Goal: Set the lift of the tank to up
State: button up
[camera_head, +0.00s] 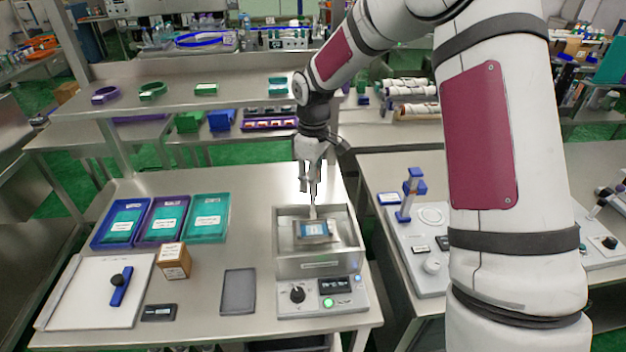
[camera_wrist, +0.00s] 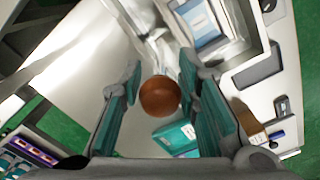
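The tank (camera_head: 344,262) is an open metal box at the front right of the near table. A carrier with a blue-and-white labelled piece (camera_head: 314,229) sits inside it, and this piece also shows in the wrist view (camera_wrist: 208,32). A thin upright part (camera_head: 313,211) rises behind the carrier. My gripper (camera_head: 312,192) is above the tank's back side, pointing down. In the wrist view its fingers (camera_wrist: 160,82) are apart, with a round brown knob (camera_wrist: 158,96) between them. Gaps show on both sides of the knob. The knob is hidden in the head view.
The tank's front panel has a black dial (camera_head: 297,294), a display and a green button (camera_head: 328,303). A grey pad (camera_head: 239,291), a brown box (camera_head: 173,261) and teal-filled trays (camera_head: 208,218) are to the left. A raised shelf (camera_head: 220,91) stands behind.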

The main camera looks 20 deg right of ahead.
notch_tip(320, 180, up, 10)
jog(key=shift+r, duration=1)
